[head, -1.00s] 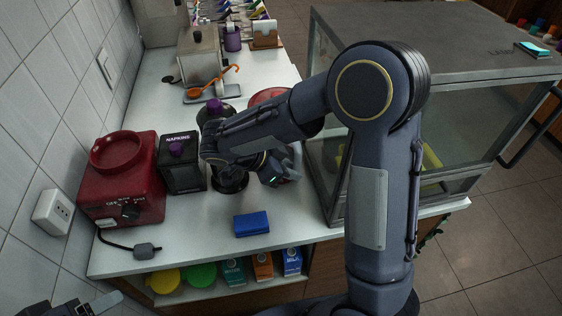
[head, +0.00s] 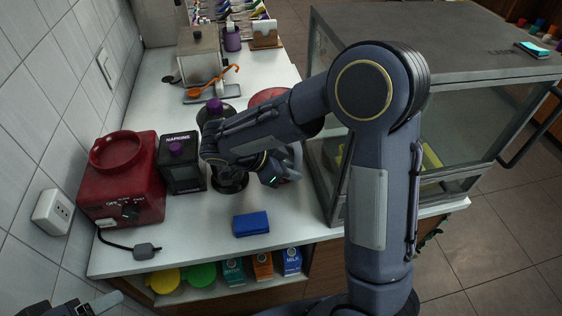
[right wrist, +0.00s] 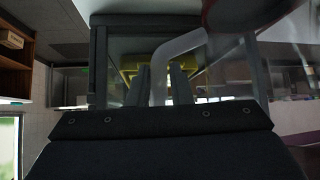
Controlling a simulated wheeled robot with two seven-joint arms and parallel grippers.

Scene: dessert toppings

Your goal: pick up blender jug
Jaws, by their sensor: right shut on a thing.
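The blender jug is mostly hidden behind my right arm in the head view; its red top (head: 268,96) shows above the forearm. In the right wrist view its pale translucent handle (right wrist: 178,49) passes between my fingers, with a dark red part at the upper right. My right gripper (head: 288,170) is shut on that handle; its fingers also show in the right wrist view (right wrist: 163,82). The jug's foot is hidden, so I cannot tell whether it touches the counter. The red blender base (head: 122,190) stands at the left. Part of my left gripper (head: 102,301) shows at the lower left corner.
A black napkin box (head: 181,165) and a dark jar with a purple knob (head: 215,106) stand left of the jug. A blue block (head: 251,224) lies in front. A glass case (head: 450,150) stands close on the right.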

